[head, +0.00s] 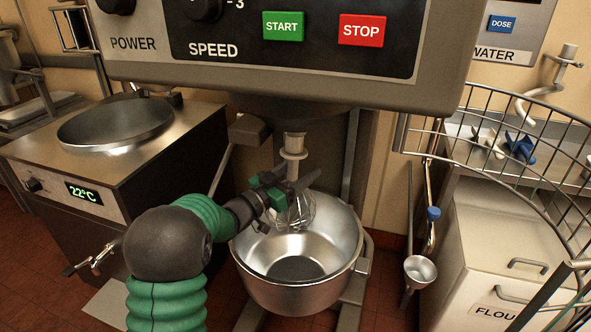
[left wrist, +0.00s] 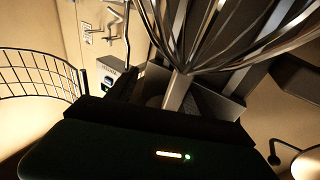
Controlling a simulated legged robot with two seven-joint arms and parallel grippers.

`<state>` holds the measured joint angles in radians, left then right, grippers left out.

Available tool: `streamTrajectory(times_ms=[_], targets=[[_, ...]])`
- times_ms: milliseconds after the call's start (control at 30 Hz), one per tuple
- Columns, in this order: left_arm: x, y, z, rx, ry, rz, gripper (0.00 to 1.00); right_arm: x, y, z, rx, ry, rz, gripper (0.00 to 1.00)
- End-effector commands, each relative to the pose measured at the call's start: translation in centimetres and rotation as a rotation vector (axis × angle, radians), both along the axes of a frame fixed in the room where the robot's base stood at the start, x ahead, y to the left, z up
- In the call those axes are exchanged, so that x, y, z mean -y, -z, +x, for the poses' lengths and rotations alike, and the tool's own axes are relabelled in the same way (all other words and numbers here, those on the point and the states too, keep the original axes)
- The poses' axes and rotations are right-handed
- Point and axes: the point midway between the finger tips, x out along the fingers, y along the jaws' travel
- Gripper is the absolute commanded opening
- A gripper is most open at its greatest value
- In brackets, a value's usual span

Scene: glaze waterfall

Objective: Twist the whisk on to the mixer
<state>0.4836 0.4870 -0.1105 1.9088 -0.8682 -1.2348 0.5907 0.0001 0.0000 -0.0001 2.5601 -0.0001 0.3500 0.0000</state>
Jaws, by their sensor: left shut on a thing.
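The mixer (head: 440,60) fills the top of the head view. Its short pale shaft (head: 294,146) points straight down under the head. My left gripper (head: 284,189) is just below the shaft and is shut on the whisk (head: 297,214) near its top. The whisk's wire loops hang down over the bowl's opening. In the left wrist view the whisk's wires (left wrist: 225,42) spread from a metal stem (left wrist: 177,90) at the dark fingers. The fingers hide the joint, so I cannot tell whether whisk and shaft are engaged. My right gripper is out of view.
The steel mixer bowl (head: 258,284) stands below the whisk. The raised wire guard (head: 480,160) is at the right, beside the flour bin (head: 500,270). A steel cooker (head: 60,150) stands at the left. A small ladle (head: 420,268) hangs right of the bowl.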

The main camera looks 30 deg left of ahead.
Motion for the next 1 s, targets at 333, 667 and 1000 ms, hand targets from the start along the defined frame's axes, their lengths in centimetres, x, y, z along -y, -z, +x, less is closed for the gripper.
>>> streamTrajectory(times_ms=[333, 667, 1000], targets=[[0.13, -0.10, 0.07, 0.005, 0.011, -0.001, 0.46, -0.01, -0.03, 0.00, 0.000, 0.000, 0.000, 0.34], [-0.12, 0.13, 0.00, 0.000, 0.005, -0.001, 0.58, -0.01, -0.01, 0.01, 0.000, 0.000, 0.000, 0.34], [-0.44, 0.06, 0.00, 0.001, 0.000, -0.002, 1.00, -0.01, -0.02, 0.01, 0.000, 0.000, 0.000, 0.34]])
